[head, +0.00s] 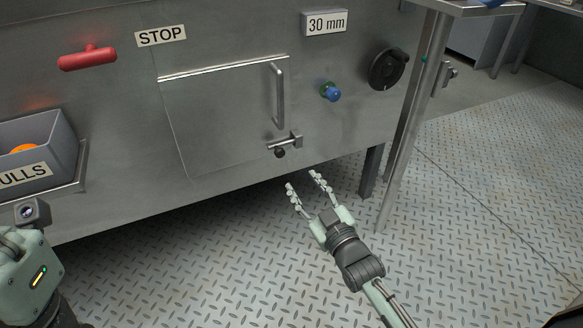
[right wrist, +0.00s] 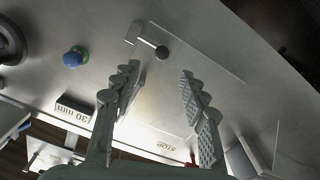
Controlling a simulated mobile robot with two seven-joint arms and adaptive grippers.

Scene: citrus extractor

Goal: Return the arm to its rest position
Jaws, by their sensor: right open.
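My right gripper (head: 305,183) is open and empty in the head view, in front of the steel machine and just below its door. Its two fingers also show apart in the right wrist view (right wrist: 162,75), with nothing between them. The door (head: 222,120) looks closed, with a vertical bar handle (head: 277,96) and a latch with a dark knob (head: 280,153) at its lower right. The dark knob shows in the right wrist view (right wrist: 162,53) beyond the fingertips. A pale green part of my left arm is at the lower left of the head view; its gripper fingers are not visible.
A red handle (head: 87,58) sits beside the STOP label (head: 161,36). A blue knob (head: 331,92) and a black dial (head: 388,69) are on the right. A grey bin (head: 62,147) holds something orange. A table leg (head: 408,120) stands right. The patterned floor is clear.

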